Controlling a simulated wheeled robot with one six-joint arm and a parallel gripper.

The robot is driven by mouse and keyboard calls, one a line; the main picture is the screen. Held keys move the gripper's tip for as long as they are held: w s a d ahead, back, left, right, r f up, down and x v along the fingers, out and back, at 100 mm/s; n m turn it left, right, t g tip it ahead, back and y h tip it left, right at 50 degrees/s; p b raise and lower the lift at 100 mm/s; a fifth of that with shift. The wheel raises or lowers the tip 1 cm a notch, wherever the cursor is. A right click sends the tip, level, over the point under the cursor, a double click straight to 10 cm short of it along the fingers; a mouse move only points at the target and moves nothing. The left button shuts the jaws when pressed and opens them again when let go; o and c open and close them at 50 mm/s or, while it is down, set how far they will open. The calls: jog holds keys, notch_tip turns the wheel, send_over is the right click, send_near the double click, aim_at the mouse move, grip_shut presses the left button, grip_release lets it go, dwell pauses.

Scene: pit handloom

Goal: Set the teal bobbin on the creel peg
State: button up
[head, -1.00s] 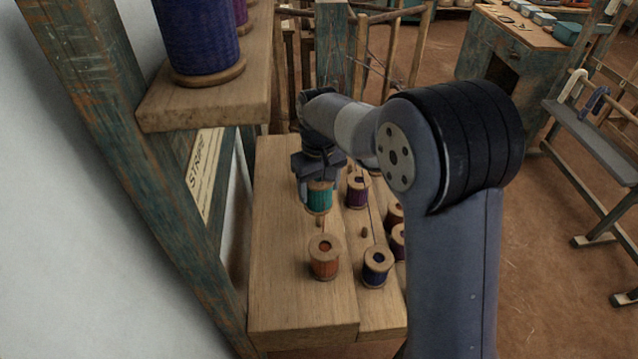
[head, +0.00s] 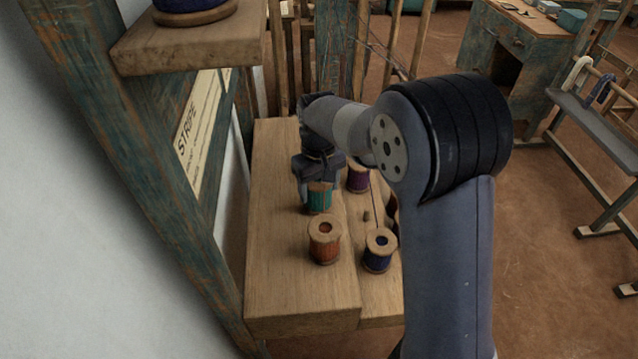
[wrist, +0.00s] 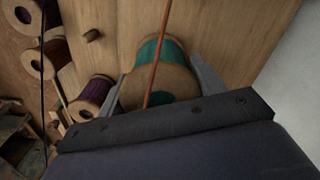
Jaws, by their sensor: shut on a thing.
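The teal bobbin (head: 319,199) stands about upright at the creel board, behind the orange bobbin. My gripper (head: 319,184) is shut on it from above. In the wrist view the teal bobbin (wrist: 149,57) sits between the two fingers of my gripper (wrist: 163,86). No peg shows beneath the bobbin now. I cannot tell whether its base touches the wooden creel board (head: 285,290). One bare creel peg (head: 366,215) stands to the right of the teal bobbin and also shows in the wrist view (wrist: 92,35).
The orange bobbin (head: 324,243) stands in front, with a navy bobbin (head: 379,252) to its right. A purple bobbin (head: 358,179) is close behind on the right. A shelf (head: 190,45) overhangs at upper left. A thin brown strand (wrist: 159,55) crosses the wrist view.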

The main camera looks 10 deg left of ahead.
jog(key=shift+f, duration=0.25)
jog(key=o, duration=1.1)
jog(key=shift+o, duration=0.5)
jog(key=shift+o, duration=0.7)
notch_tip(320, 180, up, 7)
jog(key=p, duration=0.5)
